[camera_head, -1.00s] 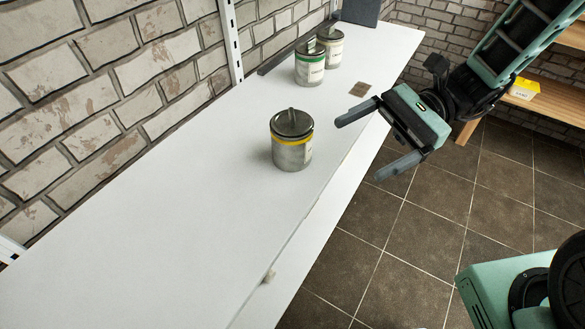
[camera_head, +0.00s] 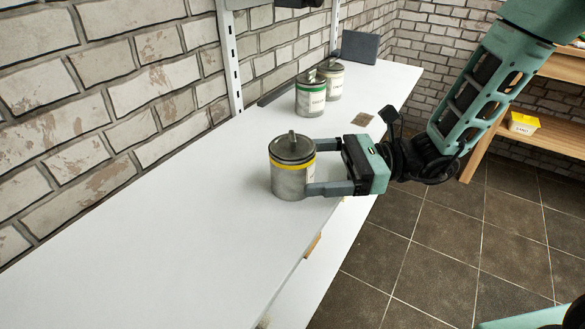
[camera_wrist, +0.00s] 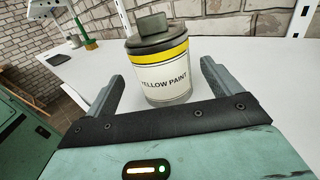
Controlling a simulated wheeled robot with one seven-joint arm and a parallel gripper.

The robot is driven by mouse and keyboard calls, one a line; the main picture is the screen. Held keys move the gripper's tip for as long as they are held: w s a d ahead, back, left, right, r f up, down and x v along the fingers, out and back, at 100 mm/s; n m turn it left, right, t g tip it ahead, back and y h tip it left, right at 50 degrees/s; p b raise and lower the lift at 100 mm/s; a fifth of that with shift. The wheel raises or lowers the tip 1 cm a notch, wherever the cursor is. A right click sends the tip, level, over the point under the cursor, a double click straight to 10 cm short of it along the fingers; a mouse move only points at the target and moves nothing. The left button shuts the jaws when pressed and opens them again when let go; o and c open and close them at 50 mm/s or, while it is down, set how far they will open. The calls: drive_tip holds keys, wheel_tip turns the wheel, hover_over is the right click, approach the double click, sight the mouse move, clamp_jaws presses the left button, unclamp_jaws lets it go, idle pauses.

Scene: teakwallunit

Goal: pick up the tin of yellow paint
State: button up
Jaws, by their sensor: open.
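The tin of yellow paint (camera_head: 290,180) stands upright on the white shelf (camera_head: 160,220). It is a grey tin with a yellow band and a dark lid with a knob. In the wrist view the tin (camera_wrist: 165,80) shows its label, "YELLOW PAINT". My gripper (camera_head: 313,168) is open, level with the tin and on its right side in the head view. In the wrist view the fingers of my gripper (camera_wrist: 162,85) lie left and right of the tin's lower part, with gaps visible. The far side of the tin is hidden.
A green-banded tin (camera_head: 310,95) and another grey tin (camera_head: 333,78) stand farther back on the shelf. A small brown square (camera_head: 362,119) lies near them. A dark panel (camera_head: 359,47) stands at the far end. The brick wall (camera_head: 130,80) borders the shelf's left side.

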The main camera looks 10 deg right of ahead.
sight(281, 165)
drive_tip(key=shift+w+a+r+b, duration=0.1)
drive_tip(key=shift+a+b, duration=0.1)
drive_tip(key=shift+a, duration=1.35)
drive_tip(key=shift+w+a+b, duration=0.1)
drive_tip(key=shift+a+b, duration=0.05)
drive_tip(key=shift+a, duration=1.35)
drive_tip(key=c, duration=1.3)
